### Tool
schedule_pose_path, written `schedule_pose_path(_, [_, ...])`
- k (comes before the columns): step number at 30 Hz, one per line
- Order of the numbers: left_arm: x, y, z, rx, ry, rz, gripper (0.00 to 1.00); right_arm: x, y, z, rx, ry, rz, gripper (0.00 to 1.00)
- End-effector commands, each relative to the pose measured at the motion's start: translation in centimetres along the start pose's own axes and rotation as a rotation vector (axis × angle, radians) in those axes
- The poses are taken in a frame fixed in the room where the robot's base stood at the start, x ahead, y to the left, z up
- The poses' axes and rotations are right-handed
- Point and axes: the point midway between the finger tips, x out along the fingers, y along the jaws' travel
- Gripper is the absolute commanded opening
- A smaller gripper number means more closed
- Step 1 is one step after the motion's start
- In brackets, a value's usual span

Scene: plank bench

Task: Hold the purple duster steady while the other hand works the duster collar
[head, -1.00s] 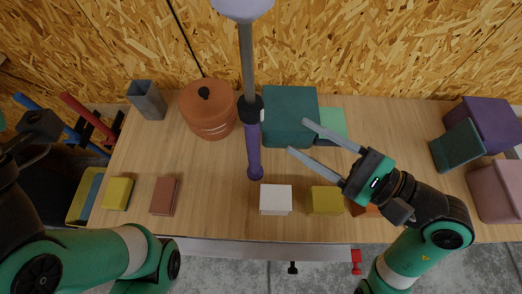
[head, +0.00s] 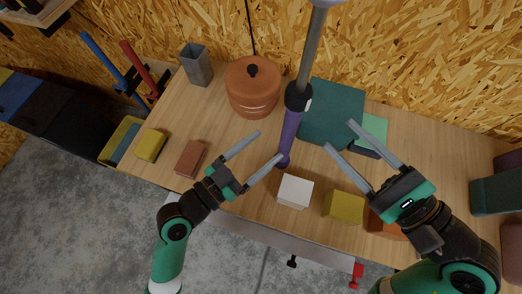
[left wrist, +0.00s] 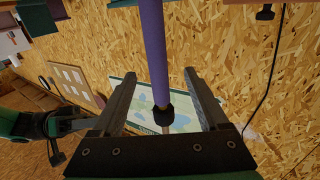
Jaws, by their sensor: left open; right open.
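The duster stands near the middle of the bench in the head view, with a purple handle (head: 289,133), a black duster collar (head: 298,97) above it and a grey pole (head: 312,48) rising from that. My left gripper (head: 269,145) is open and empty, its fingertips just left of the handle's lower part. In the left wrist view the purple handle (left wrist: 152,45) and black collar (left wrist: 167,112) appear between the spread fingers; I cannot tell whether they touch. My right gripper (head: 338,135) is open and empty, to the right of the handle, apart from it.
A copper pot (head: 253,88) and a teal box (head: 331,112) stand behind the grippers. A grey cup (head: 196,66) stands at back left.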

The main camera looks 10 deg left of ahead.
Motion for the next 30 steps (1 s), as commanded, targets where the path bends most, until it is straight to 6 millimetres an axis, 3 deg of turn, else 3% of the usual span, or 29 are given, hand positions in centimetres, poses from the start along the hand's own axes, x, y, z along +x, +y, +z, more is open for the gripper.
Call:
schedule_pose_path(3, [-0.3, 0.5, 1.0, -0.014, -0.015, 0.013, 0.77, 0.0, 0.0, 0.0, 0.0, 0.0, 0.0, 0.5])
schedule_pose_path(10, [0.8, 0.5, 0.9, -0.014, -0.015, 0.015, 0.77, 0.0, 0.0, 0.0, 0.0, 0.0, 0.0, 0.5])
schedule_pose_path(24, [9.8, 0.6, 1.0, -0.013, -0.013, 0.014, 0.77, 0.0, 0.0, 0.0, 0.0, 0.0, 0.0, 0.5])
schedule_pose_path(30, [11.3, 0.6, 1.0, -0.013, -0.014, 0.012, 0.77, 0.0, 0.0, 0.0, 0.0, 0.0, 0.0, 0.5])
